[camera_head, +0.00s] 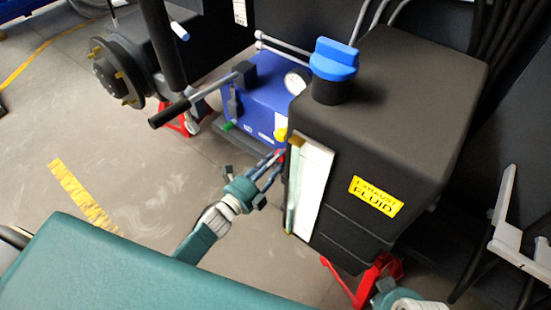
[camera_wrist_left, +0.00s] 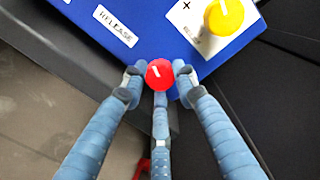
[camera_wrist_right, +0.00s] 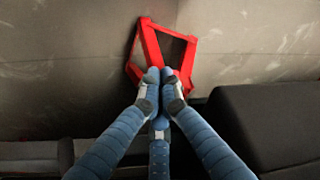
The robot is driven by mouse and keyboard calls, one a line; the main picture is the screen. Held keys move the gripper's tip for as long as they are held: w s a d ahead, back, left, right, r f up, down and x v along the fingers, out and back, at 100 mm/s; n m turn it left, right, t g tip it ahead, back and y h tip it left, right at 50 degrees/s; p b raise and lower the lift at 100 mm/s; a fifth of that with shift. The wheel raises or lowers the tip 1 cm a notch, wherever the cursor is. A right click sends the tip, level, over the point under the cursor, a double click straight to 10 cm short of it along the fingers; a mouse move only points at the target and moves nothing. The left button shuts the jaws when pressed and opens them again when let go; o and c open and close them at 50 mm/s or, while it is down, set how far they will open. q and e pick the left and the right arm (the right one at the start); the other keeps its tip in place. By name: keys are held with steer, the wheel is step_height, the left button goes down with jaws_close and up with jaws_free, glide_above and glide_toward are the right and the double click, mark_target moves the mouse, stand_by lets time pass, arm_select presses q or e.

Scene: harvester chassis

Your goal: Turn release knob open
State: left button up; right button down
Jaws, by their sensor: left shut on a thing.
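The red release knob (camera_wrist_left: 160,73) with a white pointer mark sits at the edge of the blue pump unit (camera_wrist_left: 160,30) in the left wrist view. A white "RELEASE" label (camera_wrist_left: 115,25) is beside it. My left gripper (camera_wrist_left: 158,80) has its three blue fingers closed around the knob. In the head view my left gripper (camera_head: 272,163) reaches to the front of the blue pump unit (camera_head: 262,100), and the knob (camera_head: 281,153) is mostly hidden. My right gripper (camera_wrist_right: 160,80) has its fingertips together with nothing seen between them.
A yellow knob (camera_wrist_left: 223,16) is beside the red one. The black exhaust fluid tank (camera_head: 410,80) with a blue cap (camera_head: 335,58) stands close right of my left gripper. A pump handle (camera_head: 200,97) sticks out left. A red stand (camera_wrist_right: 150,50) is beyond my right gripper.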

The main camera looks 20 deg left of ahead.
arm_select(q)
steer(key=n+p, duration=0.1)
steer(key=n, duration=1)
steer(key=n+p, duration=0.1)
steer(key=n, duration=0.9)
steer(key=shift+a+f+n+h, duration=0.2)
steer(key=shift+n+h, duration=0.1)
steer(key=shift+n, duration=0.1)
arm_select(e)
step_height(320, 180, down, 8)
steer(key=shift+s+g, duration=0.3)
steer(key=shift+s, duration=0.15)
steer(key=shift+r, duration=0.1)
steer(key=shift+s, duration=0.15)
arm_select(q)
steer(key=shift+n, duration=0.3)
arm_select(e)
steer(key=shift+s, duration=0.25)
arm_select(q)
steer(key=shift+d, duration=0.1)
